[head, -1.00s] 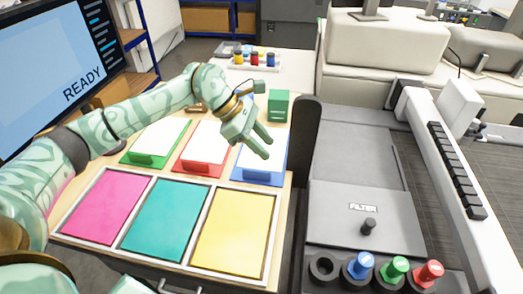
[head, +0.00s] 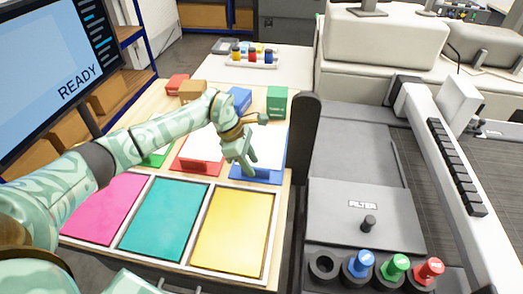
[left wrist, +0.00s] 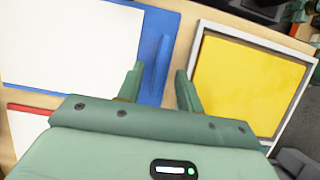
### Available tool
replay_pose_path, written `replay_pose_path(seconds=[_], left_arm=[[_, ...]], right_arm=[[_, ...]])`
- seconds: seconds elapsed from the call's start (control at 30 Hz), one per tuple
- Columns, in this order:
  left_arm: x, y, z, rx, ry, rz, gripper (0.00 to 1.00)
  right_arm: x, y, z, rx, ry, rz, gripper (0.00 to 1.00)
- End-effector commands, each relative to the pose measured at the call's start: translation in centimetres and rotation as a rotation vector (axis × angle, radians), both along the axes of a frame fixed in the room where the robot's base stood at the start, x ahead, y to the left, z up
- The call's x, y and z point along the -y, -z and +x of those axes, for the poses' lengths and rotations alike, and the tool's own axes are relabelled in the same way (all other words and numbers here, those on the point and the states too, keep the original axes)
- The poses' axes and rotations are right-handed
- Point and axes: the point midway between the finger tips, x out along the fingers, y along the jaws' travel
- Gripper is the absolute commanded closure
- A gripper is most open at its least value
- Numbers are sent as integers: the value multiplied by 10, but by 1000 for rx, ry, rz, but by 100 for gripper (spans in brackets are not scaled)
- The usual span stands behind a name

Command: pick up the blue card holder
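The blue card holder (head: 270,176) is a flat blue board with a white sheet on it, lying on the wooden table behind the yellow panel. In the left wrist view its blue border and raised blue grip (left wrist: 160,68) show. My left gripper (head: 250,167) is over the holder's front edge, pointing down. In the left wrist view the fingers of my left gripper (left wrist: 159,75) are apart, with the raised grip between them and visible gaps. I cannot tell how far down the fingers reach beside it. My right gripper is not in view.
A red holder (head: 188,167) lies to the left, with a green one (head: 158,160) partly hidden by my arm. Pink, teal and yellow (head: 232,232) panels sit in front in a white frame. Small boxes, including a green one (head: 277,101), stand behind. A dark grey machine (head: 365,225) is at right.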

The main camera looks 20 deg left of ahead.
Motion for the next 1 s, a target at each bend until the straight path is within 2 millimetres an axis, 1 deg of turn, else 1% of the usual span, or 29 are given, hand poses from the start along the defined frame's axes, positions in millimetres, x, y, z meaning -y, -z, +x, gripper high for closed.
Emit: replay_pose_path(seconds=[0.03,0.1,0.2,0.43,0.47,0.5,0.57,0.6,1.0], left_arm=[[6,7,1,-4,1,-3,64],[10,18,2,-3,-1,-4,64],[13,27,3,-2,0,-2,64],[14,30,4,0,0,-1,64],[14,30,4,0,0,-1,66],[14,30,4,0,0,-1,78],[14,30,4,0,0,-1,94],[14,30,4,0,0,-1,100],[11,26,4,3,0,0,100]], right_arm=[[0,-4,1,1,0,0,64],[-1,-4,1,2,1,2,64],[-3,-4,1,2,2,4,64],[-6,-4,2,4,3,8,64],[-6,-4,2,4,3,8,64],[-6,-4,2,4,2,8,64],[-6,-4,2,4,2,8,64],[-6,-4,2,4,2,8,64],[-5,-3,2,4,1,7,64]])
